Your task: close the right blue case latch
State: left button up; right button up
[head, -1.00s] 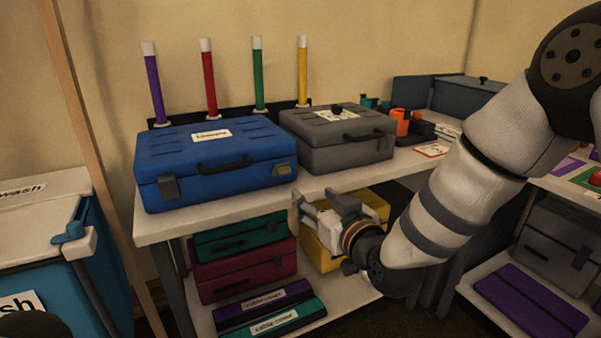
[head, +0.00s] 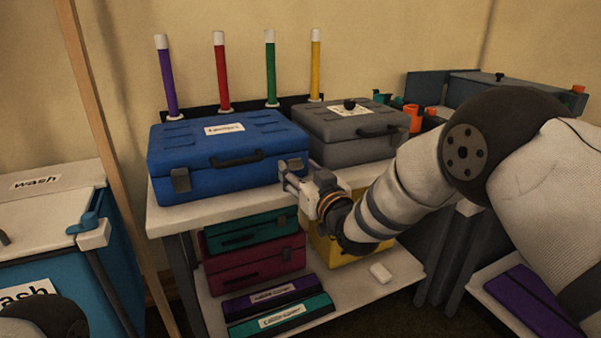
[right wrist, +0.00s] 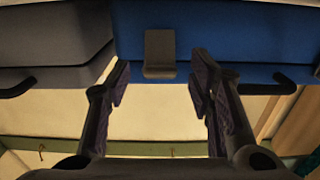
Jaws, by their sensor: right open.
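The blue case (head: 225,180) stands shut-lidded on the table, its front facing me. Its right latch (head: 292,163) is a small grey plate near the right front corner, partly behind my gripper. In the right wrist view, the latch (right wrist: 160,52) shows whole, between and beyond the fingertips; I cannot tell how far it stands out. My right gripper (head: 287,180) is open and empty, in front of that latch. Its fingers also show in the right wrist view (right wrist: 160,85), apart from each other. The left latch (head: 181,181) is clear of it. My left gripper is not in view.
A grey case (head: 345,150) stands close right of the blue one. The blue case's handle (head: 236,159) sticks out left of the right latch. Below the tabletop edge (head: 200,220), a shelf holds several cases. A blue wash bin (head: 110,270) stands at the left.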

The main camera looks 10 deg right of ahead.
jog(key=shift+c, duration=0.5)
grip_shut()
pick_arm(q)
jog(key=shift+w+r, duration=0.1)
pick_arm(e)
jog(key=shift+r, duration=0.15)
